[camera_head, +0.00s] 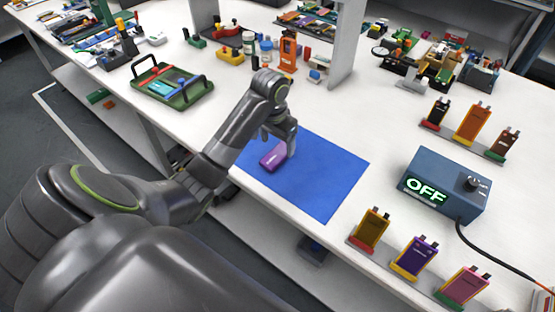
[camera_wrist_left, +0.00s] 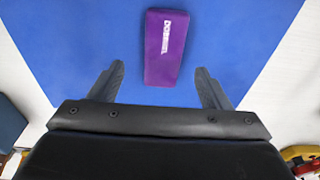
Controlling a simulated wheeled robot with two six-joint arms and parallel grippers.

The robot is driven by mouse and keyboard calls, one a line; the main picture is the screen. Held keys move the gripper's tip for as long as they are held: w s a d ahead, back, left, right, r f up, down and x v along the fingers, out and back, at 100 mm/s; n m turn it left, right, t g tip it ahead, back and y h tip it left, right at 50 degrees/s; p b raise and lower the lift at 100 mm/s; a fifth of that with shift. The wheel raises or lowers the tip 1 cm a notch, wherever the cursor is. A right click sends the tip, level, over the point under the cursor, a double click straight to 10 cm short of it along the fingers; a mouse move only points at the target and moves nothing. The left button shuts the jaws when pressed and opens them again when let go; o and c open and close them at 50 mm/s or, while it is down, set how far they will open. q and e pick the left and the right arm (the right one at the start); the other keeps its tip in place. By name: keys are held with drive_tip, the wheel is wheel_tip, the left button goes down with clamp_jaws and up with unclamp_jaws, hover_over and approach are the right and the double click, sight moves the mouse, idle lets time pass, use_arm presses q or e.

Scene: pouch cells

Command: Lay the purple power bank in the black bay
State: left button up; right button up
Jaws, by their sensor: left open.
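The purple power bank (camera_head: 273,156) lies flat on the blue mat (camera_head: 325,180), near the mat's left part. In the left wrist view the power bank (camera_wrist_left: 166,45) shows pale lettering, and its near end reaches between my two fingers. My left gripper (camera_head: 289,150) is over the mat at the power bank's right end, pointing down. In the wrist view the left gripper (camera_wrist_left: 159,68) is open, with a gap on each side of the power bank. Whether the fingertips are down at its height is hard to tell. I cannot pick out a black bay for certain. My right gripper is not in view.
A blue box (camera_head: 443,185) with an OFF display and a cable stands right of the mat. Upright cells in coloured holders stand before (camera_head: 413,257) and behind (camera_head: 473,122) it. A green tray (camera_head: 172,87) with black handles lies behind left. The mat's right half is clear.

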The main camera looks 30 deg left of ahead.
sight(278, 153)
use_arm(q)
drive_tip(key=f, duration=0.4)
drive_tip(key=shift+w+a+f, duration=0.2)
drive_tip(key=shift+w+f, duration=0.05)
drive_tip(key=shift+f, duration=0.1)
drive_tip(key=c, duration=1.3)
drive_tip(key=shift+o, duration=0.2)
drive_tip(key=shift+r, duration=0.15)
drive_tip(key=shift+r, duration=0.35)
wheel_tip(278, 153, up, 3)
drive_tip(key=shift+w+r, duration=0.1)
wheel_tip(278, 153, up, 4)
drive_tip(key=p, duration=0.3)
drive_tip(key=shift+r, duration=0.2)
drive_tip(key=shift+r+p, duration=0.75)
drive_tip(key=shift+p, duration=0.1)
